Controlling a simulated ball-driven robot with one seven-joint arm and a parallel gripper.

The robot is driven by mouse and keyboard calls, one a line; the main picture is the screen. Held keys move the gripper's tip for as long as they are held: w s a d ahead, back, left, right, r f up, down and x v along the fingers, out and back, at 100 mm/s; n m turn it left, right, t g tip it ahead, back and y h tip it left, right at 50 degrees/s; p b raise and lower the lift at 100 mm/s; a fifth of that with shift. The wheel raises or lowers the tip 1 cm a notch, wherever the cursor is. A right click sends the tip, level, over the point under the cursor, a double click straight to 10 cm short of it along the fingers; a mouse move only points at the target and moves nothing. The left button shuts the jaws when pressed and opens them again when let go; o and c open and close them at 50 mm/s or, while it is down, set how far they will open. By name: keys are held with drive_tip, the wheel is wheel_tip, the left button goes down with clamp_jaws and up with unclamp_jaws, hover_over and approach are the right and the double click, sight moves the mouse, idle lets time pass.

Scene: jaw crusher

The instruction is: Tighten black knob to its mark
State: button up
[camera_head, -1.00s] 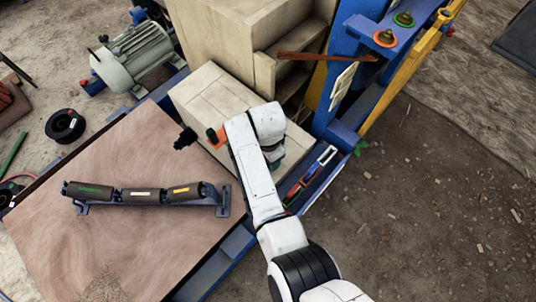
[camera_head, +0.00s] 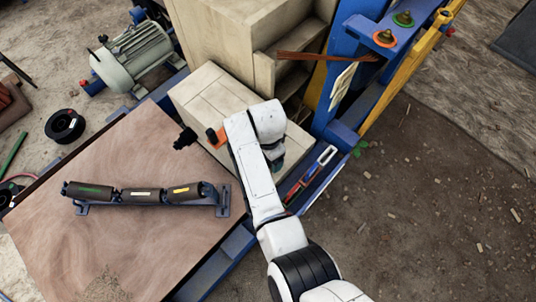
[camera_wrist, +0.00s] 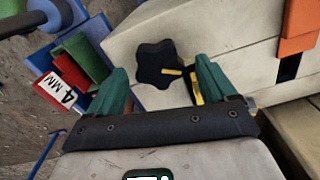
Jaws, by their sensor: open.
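The black knob (camera_wrist: 158,64) is a lobed star knob with a yellow pointer line, on the side of the cream machine housing (camera_wrist: 215,30). In the wrist view it shows between and beyond my two green fingertips. A yellow mark (camera_wrist: 197,88) shows beside the right finger, partly hidden by it. My gripper (camera_wrist: 165,88) is open, with its fingers apart on either side of the knob; I cannot tell whether they touch it.
An orange part (camera_head: 215,137) and a black fitting (camera_head: 185,138) stick out from the housing. A blue tray (camera_head: 310,180) with coloured pieces lies right of my arm; a "4 MM" tag (camera_wrist: 58,92) shows there. A roller set (camera_head: 146,195) lies on the board at left.

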wheel_tip(320, 180, up, 10)
idle(0.4)
idle(0.4)
drive_tip(key=s+d+f+n, duration=0.1)
drive_tip(key=s+d, duration=0.1)
drive_tip(key=d, duration=0.6)
drive_tip(key=s+d+f+n+t+h, duration=0.1)
drive_tip(key=s+d, duration=0.1)
drive_tip(key=d, duration=0.5)
drive_tip(key=s+d+f+n, duration=0.1)
drive_tip(key=s+d+n, duration=0.15)
drive_tip(key=d, duration=0.55)
drive_tip(key=s+d+r+n, duration=0.1)
drive_tip(key=s+d+n, duration=0.1)
drive_tip(key=s, duration=0.8)
drive_tip(key=s+d+r+n, duration=0.1)
drive_tip(key=s+d+n, duration=0.2)
drive_tip(key=s, duration=0.7)
drive_tip(key=shift+d+y, duration=0.4)
drive_tip(key=shift+d, duration=0.65)
drive_tip(key=shift+s, duration=0.1)
